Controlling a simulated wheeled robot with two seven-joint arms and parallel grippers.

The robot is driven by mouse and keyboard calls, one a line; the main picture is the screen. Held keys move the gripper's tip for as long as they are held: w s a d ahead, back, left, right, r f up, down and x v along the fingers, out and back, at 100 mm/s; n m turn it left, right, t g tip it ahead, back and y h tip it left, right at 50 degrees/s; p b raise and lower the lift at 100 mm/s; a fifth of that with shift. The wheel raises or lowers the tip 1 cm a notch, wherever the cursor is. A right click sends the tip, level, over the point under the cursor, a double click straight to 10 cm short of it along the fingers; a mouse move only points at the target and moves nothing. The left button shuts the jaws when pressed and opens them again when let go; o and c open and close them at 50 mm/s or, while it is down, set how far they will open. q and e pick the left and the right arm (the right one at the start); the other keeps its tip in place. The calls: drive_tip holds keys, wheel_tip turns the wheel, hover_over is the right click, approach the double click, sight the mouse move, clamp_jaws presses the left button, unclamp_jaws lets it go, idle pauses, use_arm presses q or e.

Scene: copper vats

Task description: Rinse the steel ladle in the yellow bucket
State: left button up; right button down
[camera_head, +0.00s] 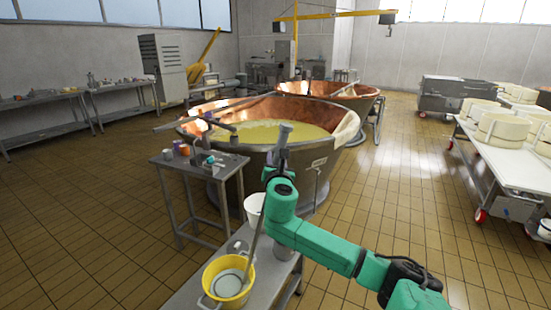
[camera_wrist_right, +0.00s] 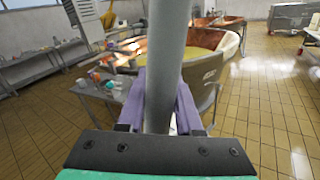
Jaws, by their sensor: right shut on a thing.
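The yellow bucket (camera_head: 212,271) stands on a low steel table at the bottom of the head view. The steel ladle's long grey handle (camera_head: 255,240) rises tilted from the bucket, passes behind my green right arm and ends above it. My right gripper (camera_head: 279,166) is shut on the upper part of this handle. In the right wrist view the grey handle (camera_wrist_right: 166,70) stands between the purple fingers. A pale round shape shows inside the bucket; I cannot tell whether it is the ladle's bowl or water. My left gripper is not in view.
A copper vat (camera_head: 200,128) of yellowish liquid stands just beyond, with another behind. A white bucket (camera_head: 253,203) is beside my arm. A small steel table (camera_head: 172,160) holds cups and tools. White cheese moulds stand on a wheeled table (camera_head: 515,172) at right. Tiled floor at right is clear.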

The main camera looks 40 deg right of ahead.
drive_tip(key=shift+s+a+p, duration=0.1)
drive_tip(key=shift+s+p, duration=0.05)
drive_tip(key=shift+p, duration=1.2)
idle(0.9)
